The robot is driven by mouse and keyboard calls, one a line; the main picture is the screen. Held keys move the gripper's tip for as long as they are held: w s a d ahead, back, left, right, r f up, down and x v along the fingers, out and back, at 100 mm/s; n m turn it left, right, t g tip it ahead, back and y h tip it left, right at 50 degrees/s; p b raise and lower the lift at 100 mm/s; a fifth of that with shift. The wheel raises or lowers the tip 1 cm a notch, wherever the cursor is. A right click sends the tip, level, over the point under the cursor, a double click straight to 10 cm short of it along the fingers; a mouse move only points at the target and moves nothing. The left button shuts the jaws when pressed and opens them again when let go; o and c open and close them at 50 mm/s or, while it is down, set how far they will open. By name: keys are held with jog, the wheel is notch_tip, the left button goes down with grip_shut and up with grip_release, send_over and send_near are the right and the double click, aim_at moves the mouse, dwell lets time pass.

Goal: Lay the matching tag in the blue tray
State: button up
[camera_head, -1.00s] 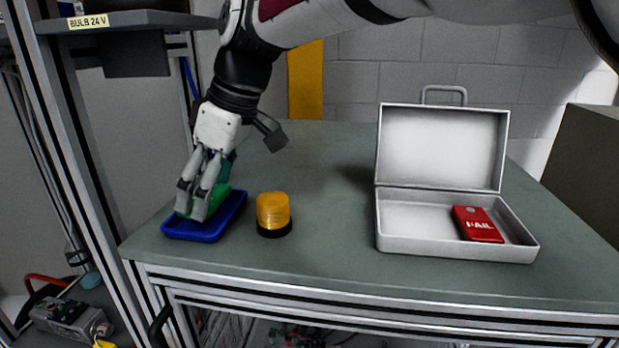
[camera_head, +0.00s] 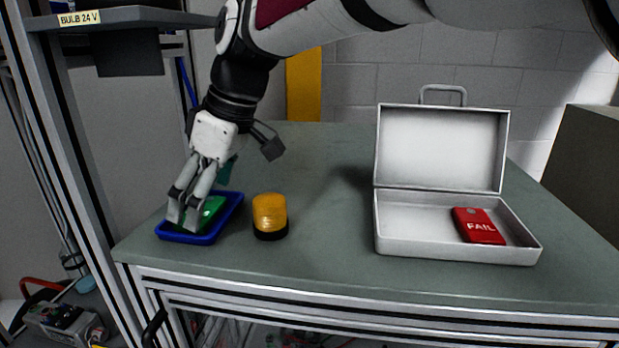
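The blue tray (camera_head: 203,238) sits at the left of the table in the head view. A green tag (camera_head: 213,210) is within the tray's outline, partly hidden by my fingers; any writing on it cannot be read. My gripper (camera_head: 182,218) points down over the tray's left part, its fingers in front of or against the tag. I cannot tell whether they grip it. A red tag (camera_head: 478,226) marked "FAIL" lies in the open silver case (camera_head: 410,243) at the right.
An orange beacon with a black base (camera_head: 270,216) stands just right of the tray. A shelf (camera_head: 130,17) labelled "BULB 24 V" is at the upper left, near my arm. The table (camera_head: 320,225) between beacon and case is clear.

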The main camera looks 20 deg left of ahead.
jog(key=b+v, duration=0.1)
jog(key=v, duration=1.2)
jog(key=d+f+m+t+h, duration=0.3)
jog(key=d+m, duration=0.7)
jog(key=d, duration=1.3)
jog(key=s+d+f+m, duration=0.1)
jog(key=s+d+f, duration=0.1)
jog(key=d, duration=0.2)
jog(key=s+d+f+m+t, duration=0.1)
jog(key=d+f+m, duration=0.1)
jog(key=d+f, duration=0.1)
jog(key=s+d+f+m+t, duration=0.1)
jog(key=s+d+f+m, duration=0.1)
jog(key=d, duration=0.3)
jog(key=shift+s+d+f, duration=0.3)
jog(key=shift+d, duration=0.05)
jog(key=s+d+f+m+h, duration=0.1)
jog(key=s+d+f+m, duration=0.3)
jog(key=s+d+f, duration=0.1)
jog(key=shift+s+d+f+t, duration=0.25)
jog(key=shift+d+f+t, duration=0.2)
jog(key=shift+f, duration=0.35)
jog(key=shift+c, duration=0.5)
